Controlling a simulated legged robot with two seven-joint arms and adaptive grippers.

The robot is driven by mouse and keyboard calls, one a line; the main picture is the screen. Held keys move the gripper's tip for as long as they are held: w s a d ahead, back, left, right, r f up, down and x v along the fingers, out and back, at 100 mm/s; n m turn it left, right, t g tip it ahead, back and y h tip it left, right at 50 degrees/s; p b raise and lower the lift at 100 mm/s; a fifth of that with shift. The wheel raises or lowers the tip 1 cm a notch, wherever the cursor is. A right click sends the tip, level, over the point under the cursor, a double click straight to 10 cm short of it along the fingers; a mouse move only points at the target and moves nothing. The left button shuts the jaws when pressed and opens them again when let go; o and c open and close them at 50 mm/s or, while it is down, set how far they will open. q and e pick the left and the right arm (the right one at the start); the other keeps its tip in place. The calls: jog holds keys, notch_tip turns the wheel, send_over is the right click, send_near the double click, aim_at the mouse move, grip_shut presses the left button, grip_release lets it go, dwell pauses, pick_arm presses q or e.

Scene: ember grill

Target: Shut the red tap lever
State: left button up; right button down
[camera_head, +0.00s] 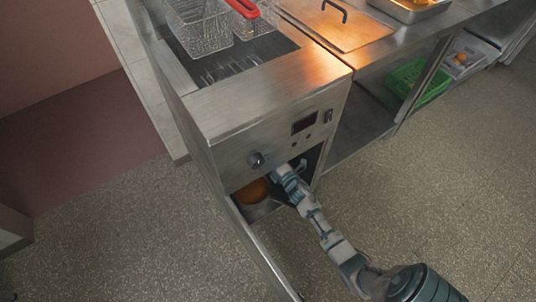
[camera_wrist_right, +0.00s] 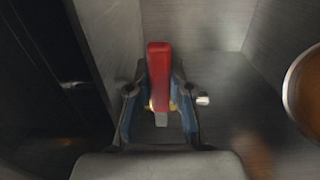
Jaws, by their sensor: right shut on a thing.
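The red tap lever (camera_wrist_right: 159,75) stands between the two fingers of my right gripper (camera_wrist_right: 159,105) in the right wrist view. The gripper is shut on it. In the head view my right arm reaches into the open lower cabinet of the steel fryer (camera_head: 255,100), and its gripper end is hidden inside. The lever cannot be seen in the head view. My left gripper is in neither view.
A pot with orange-brown contents (camera_head: 252,192) stands in the cabinet beside my right arm; its rim (camera_wrist_right: 290,85) shows in the right wrist view. The open cabinet door (camera_head: 262,262) hangs towards the front. Fryer baskets (camera_head: 203,30) sit on top. The floor around is clear.

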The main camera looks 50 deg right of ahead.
jog(key=shift+s+f, duration=0.1)
jog(key=shift+f, duration=0.15)
jog(key=c, duration=1.1)
grip_release()
jog(key=shift+o, duration=0.3)
jog(key=shift+d, duration=0.1)
jog(key=shift+r, duration=0.1)
jog(key=v, duration=1.2)
